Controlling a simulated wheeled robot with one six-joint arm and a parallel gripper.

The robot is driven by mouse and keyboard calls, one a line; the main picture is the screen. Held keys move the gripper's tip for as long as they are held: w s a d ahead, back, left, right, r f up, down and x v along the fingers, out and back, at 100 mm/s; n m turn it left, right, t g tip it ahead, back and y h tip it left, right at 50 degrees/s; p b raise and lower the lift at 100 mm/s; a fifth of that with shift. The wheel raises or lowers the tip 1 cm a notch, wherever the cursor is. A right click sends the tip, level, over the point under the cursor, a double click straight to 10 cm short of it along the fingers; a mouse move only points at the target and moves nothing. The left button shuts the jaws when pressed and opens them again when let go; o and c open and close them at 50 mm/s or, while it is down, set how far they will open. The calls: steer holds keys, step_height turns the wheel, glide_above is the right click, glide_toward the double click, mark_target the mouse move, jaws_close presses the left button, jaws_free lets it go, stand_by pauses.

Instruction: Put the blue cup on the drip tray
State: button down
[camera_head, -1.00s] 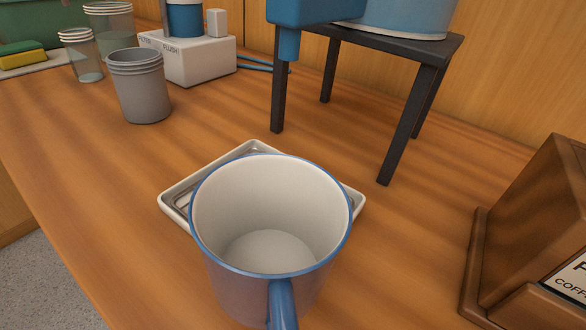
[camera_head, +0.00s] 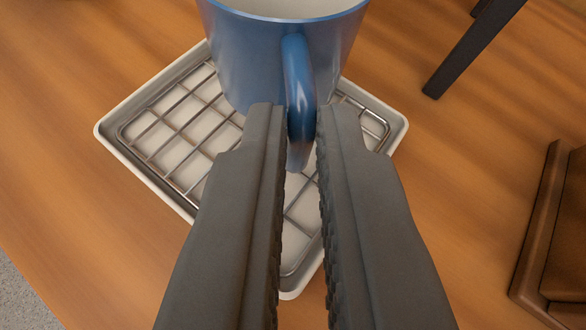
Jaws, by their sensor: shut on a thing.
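The blue cup (camera_head: 265,68) is upright at the top of the view, with a white inside and its handle (camera_head: 297,85) toward me. My gripper (camera_head: 294,125) is shut on the handle, one dark finger on each side. The cup is over the back part of the drip tray (camera_head: 150,183), a white square tray with a wire rack. The cup hides the tray's far corner. I cannot tell whether its base touches the rack.
A dark stand leg (camera_head: 470,50) rises from the wooden counter (camera_head: 70,235) at the upper right. A brown wooden box (camera_head: 555,230) is at the right edge. The counter's edge is at the lower left. Bare counter surrounds the tray.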

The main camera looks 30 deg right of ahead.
steer(key=shift+f, duration=1.15)
steer(key=shift+f, duration=0.15)
steer(key=c, duration=1.5)
jaws_free()
steer(key=shift+c, duration=0.2)
steer(key=v, duration=1.2)
steer(key=shift+r, duration=0.2)
